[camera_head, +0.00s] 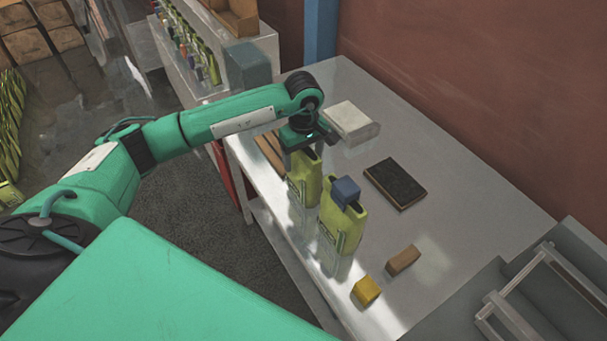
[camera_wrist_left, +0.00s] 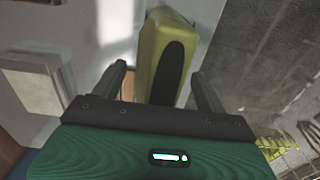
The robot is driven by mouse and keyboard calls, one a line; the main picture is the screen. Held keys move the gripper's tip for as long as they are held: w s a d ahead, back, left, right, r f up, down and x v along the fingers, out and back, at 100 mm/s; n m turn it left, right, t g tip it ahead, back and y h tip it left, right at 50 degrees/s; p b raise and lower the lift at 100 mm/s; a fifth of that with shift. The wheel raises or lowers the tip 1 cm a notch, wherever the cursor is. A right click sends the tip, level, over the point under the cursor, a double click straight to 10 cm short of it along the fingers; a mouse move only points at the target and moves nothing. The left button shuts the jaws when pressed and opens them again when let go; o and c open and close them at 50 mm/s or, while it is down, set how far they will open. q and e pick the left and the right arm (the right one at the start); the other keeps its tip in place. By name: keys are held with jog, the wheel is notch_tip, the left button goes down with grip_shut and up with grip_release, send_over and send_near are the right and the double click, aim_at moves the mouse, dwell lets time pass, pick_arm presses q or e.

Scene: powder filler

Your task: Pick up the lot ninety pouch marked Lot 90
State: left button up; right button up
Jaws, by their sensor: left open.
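A yellow-green pouch (camera_head: 306,182) stands upright near the table's left edge, directly under my left gripper (camera_head: 302,147). In the left wrist view the pouch (camera_wrist_left: 181,35) shows a dark oval panel and lies between and beyond the two spread fingers of the left gripper (camera_wrist_left: 160,72). The left gripper is open; I cannot tell whether a finger touches the pouch. A second yellow-green pouch (camera_head: 342,229) stands closer to the camera, with a blue block (camera_head: 346,190) at its top. No Lot 90 marking is readable on either pouch. My right gripper is out of view.
On the table (camera_head: 465,222) are a white box (camera_head: 351,121), a dark pad (camera_head: 395,184), a brown block (camera_head: 403,260) and a yellow block (camera_head: 366,291). A grey machine with a frame (camera_head: 540,290) stands at the right. The table's right-hand middle is clear.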

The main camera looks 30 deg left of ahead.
pick_arm(q)
jog(key=c, duration=1.5)
jog(key=shift+r, duration=0.1)
